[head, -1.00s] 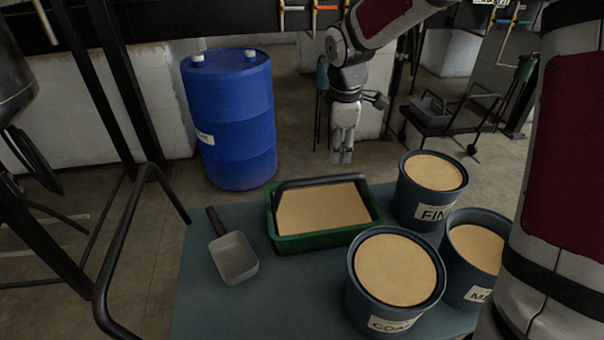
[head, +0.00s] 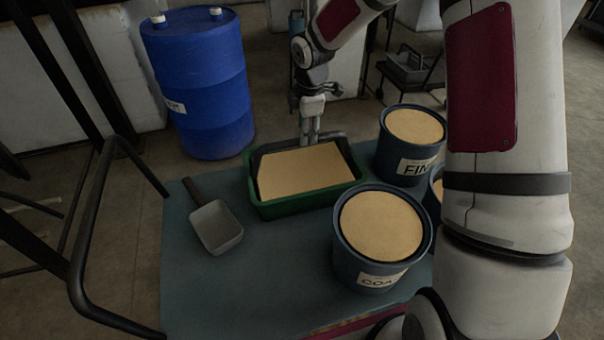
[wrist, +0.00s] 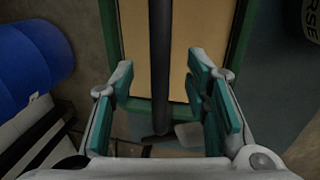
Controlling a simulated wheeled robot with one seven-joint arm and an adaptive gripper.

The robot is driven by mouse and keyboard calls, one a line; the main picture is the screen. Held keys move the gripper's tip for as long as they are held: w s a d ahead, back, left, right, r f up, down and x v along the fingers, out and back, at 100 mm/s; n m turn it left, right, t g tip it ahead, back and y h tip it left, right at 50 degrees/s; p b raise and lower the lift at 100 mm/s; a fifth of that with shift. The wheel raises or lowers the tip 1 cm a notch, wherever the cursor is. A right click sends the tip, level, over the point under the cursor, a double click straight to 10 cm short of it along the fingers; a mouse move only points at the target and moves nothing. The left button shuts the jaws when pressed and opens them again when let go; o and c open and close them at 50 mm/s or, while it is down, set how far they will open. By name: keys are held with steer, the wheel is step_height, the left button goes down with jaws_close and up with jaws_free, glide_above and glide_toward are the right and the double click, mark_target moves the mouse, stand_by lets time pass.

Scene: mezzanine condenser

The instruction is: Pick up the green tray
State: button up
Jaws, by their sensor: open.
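The green tray (head: 305,201) sits on the table, filled with tan material. Its dark bar handle (head: 322,141) stands along the back side in the head view. My gripper (head: 309,139) is at that handle, pointing down, and holds nothing. In the wrist view the fingers (wrist: 168,88) are apart, and the dark handle (wrist: 160,55) runs between them in the picture. I cannot tell whether the fingertips reach below the bar. The green tray rim (wrist: 239,45) shows to the right of the handle in the wrist view.
A grey scoop (head: 216,227) lies left of the tray on the blue-grey table (head: 235,290). A coarse bucket (head: 345,255) stands at front right, a fine bucket (head: 384,155) at right. Another bucket is mostly hidden by my arm. A blue barrel (head: 205,90) stands behind the table.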

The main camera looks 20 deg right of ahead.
steer(key=f, duration=0.3)
steer(key=w+f, duration=0.1)
steer(key=f, duration=0.1)
steer(key=shift+a+b, duration=0.3)
steer(key=shift+c, duration=0.3)
jaws_close()
steer(key=shift+w+r, duration=0.15)
steer(key=shift+r, duration=0.05)
